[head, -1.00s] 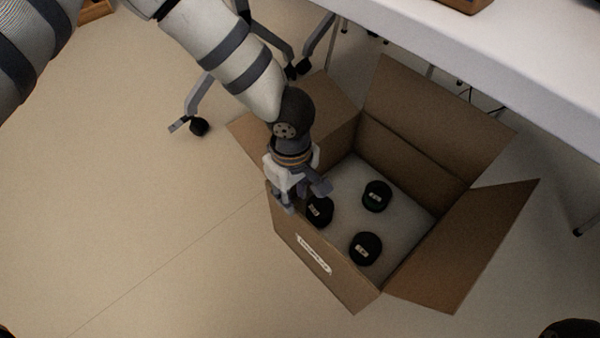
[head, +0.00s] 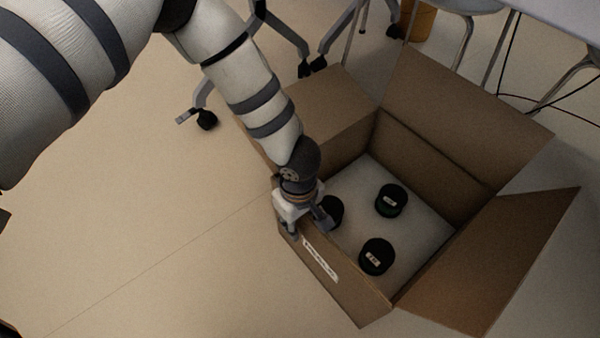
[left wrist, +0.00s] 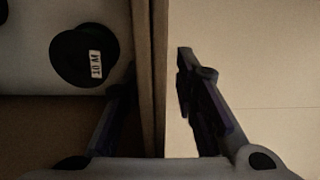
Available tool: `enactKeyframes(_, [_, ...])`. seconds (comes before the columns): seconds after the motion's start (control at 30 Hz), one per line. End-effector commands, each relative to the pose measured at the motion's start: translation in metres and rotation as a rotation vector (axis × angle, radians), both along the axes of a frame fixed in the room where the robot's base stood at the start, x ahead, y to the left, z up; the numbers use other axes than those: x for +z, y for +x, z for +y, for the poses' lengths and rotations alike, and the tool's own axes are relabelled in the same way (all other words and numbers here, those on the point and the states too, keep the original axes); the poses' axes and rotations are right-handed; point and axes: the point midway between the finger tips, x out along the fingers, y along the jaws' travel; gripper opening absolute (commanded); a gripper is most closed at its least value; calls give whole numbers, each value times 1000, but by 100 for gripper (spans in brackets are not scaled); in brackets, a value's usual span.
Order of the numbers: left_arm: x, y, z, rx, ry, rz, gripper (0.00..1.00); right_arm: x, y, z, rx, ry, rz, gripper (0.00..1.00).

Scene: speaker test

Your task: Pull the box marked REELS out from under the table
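The open cardboard box (head: 345,290) stands on the floor with its flaps spread. A small white label (head: 320,258) is on its near wall; I cannot read it. Inside, several black round items, such as one at the front (head: 377,257) and one behind it (head: 391,200), sit on pale padding. My left gripper (head: 308,226) straddles the near wall's top edge, one finger inside and one outside. In the left wrist view the box wall (left wrist: 150,60) runs between the fingers (left wrist: 157,75), with floor visible between wall and outer finger. My right gripper is out of view.
The pale table (head: 560,15) shows at the top right, with metal legs and dark cables (head: 515,75) behind the box. A chair's caster (head: 206,119) stands at the box's back left. The floor (head: 150,220) to the left is clear.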

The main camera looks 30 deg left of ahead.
Motion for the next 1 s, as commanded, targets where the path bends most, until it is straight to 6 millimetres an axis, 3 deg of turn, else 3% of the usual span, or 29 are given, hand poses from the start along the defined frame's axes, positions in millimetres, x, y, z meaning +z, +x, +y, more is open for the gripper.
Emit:
enactKeyframes(0.33, [-4, 0, 0, 0, 0, -1, 27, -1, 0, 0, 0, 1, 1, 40])
enactKeyframes(0.47, [-3, 0, 0, 0, 0, -1, 0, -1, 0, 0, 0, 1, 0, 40])
enactKeyframes(1.0, [-2, -5, 2, -4, 0, 0, 0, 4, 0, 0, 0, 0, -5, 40])
